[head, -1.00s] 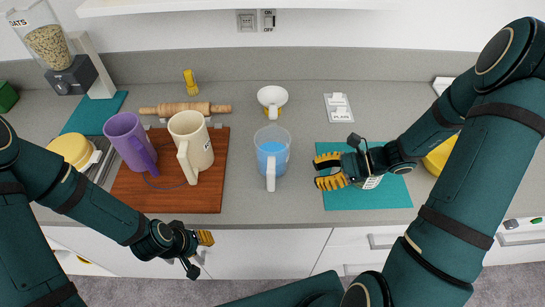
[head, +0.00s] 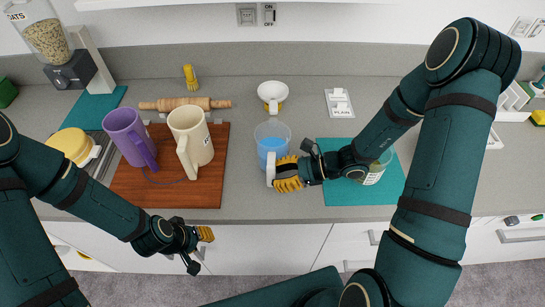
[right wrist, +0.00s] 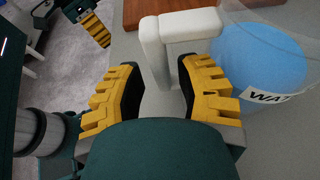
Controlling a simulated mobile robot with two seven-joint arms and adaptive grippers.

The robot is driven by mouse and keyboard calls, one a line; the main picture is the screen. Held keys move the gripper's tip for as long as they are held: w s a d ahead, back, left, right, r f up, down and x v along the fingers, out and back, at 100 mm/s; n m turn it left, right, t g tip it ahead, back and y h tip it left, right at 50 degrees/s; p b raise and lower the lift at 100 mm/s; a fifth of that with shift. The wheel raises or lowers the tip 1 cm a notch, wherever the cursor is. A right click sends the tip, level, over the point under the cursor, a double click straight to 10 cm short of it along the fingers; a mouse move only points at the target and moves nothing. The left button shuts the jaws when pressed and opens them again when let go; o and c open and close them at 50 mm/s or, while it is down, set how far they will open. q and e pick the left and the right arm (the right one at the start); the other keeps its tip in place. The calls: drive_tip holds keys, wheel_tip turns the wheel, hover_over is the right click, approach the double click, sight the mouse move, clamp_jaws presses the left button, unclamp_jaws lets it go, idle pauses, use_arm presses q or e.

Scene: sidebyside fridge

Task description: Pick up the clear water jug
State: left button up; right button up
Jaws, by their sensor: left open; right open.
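The clear water jug (head: 270,138), with blue water inside and a white handle, stands upright on the grey counter. In the right wrist view the jug (right wrist: 258,62) is at the upper right, with part of a "WATER" label showing. Its white handle (right wrist: 183,28) lies just ahead of my right gripper's yellow fingers. My right gripper (head: 286,176) is open beside the handle; in the right wrist view the gripper (right wrist: 160,88) has its fingers spread around the handle's lower end, and contact cannot be told. My left gripper (head: 205,242) is open and empty, in front of the counter.
A purple jug (head: 128,135) and a cream jug (head: 191,135) stand on a brown board (head: 190,200) to the left. A white funnel-like cup (head: 272,93) stands behind the water jug. A jar (head: 375,172) is on the teal mat (head: 340,195) to the right.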

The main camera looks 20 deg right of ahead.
drive_tip(key=shift+x, duration=1.25)
clamp_jaws()
wheel_tip(320, 180, up, 10)
drive_tip(key=shift+r+p, duration=0.1)
drive_tip(key=shift+p, duration=0.55)
